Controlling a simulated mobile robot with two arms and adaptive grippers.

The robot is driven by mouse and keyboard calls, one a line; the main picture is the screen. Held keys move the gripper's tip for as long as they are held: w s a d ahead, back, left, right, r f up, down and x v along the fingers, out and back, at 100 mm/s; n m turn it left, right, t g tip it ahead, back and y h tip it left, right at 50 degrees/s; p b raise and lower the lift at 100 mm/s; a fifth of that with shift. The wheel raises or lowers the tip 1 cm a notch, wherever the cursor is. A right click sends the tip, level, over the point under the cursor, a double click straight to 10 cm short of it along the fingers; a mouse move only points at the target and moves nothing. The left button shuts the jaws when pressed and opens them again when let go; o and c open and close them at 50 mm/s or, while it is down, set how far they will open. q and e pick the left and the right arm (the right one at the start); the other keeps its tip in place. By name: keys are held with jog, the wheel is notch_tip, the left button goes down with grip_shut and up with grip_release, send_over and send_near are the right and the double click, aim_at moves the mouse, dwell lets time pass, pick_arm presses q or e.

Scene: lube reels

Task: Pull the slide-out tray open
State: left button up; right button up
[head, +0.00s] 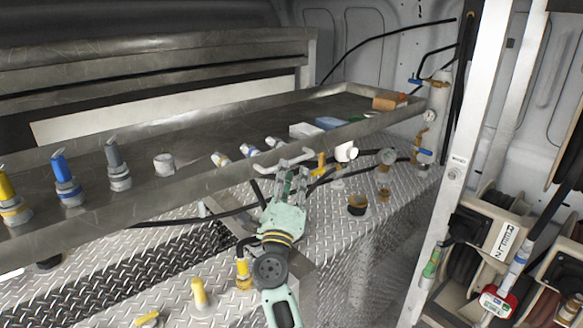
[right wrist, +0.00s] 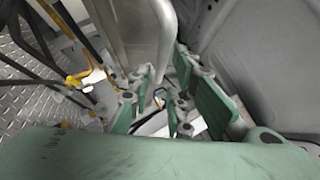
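The slide-out tray (head: 150,201) is a long grey metal tray with a raised rim, running across the head view. A light metal bar handle (head: 286,162) sits on its front wall. My right gripper (head: 291,180), pale green, is at the handle with its fingers pointing up at it. In the right wrist view the fingers (right wrist: 166,105) are apart, with a gap between them. A grey bent tube, seemingly the handle (right wrist: 152,35), comes down just beyond the fingertips; I cannot tell whether they touch it. My left gripper is not in view.
Several coloured nozzles (head: 62,178), a white cup (head: 164,164) and small boxes (head: 306,130) sit on or along the tray. Below is a diamond-plate surface (head: 330,240) with yellow fittings and black hoses. A white post (head: 455,170) and hose reels (head: 490,230) stand at right.

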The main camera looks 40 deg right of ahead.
aim_at(292, 160)
jog(key=shift+w+v, duration=0.25)
jog(key=shift+v, duration=1.35)
jog(key=shift+a+f, duration=0.15)
jog(key=x, duration=0.8)
jog(key=shift+d, duration=0.3)
jog(key=shift+w, duration=0.1)
jog(key=shift+r, duration=0.25)
